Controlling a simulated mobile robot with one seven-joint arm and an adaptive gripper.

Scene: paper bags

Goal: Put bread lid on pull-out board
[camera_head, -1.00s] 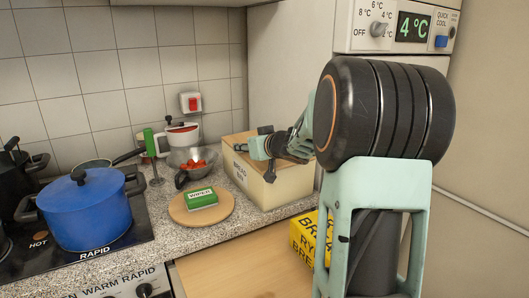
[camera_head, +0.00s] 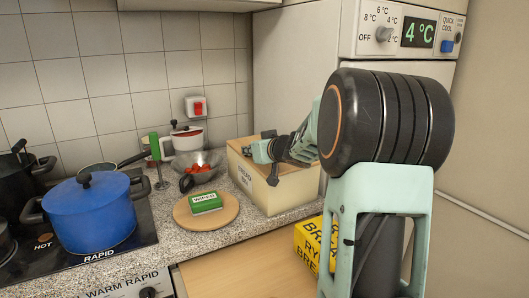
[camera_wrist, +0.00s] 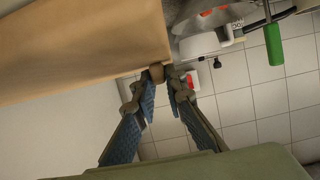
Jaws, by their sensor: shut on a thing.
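The bread bin (camera_head: 268,194) is a cream box with a label, standing on the counter against the tall white appliance. Its light wooden lid (camera_head: 241,145) lies on top; in the wrist view a wooden surface, apparently the lid (camera_wrist: 90,50), fills the upper left. My gripper (camera_head: 262,146) is at the lid's top, coming from the right. In the wrist view my gripper (camera_wrist: 160,76) is shut on a small brown knob (camera_wrist: 156,73) at the edge of the wood. The pull-out board (camera_head: 245,263) is a flat wooden board below the counter edge, in front of the bin.
A yellow rye bread pack (camera_head: 307,241) is on the board's right, partly hidden by my arm. A green box (camera_head: 205,203) sits on a round board (camera_head: 190,222). The board's middle is clear.

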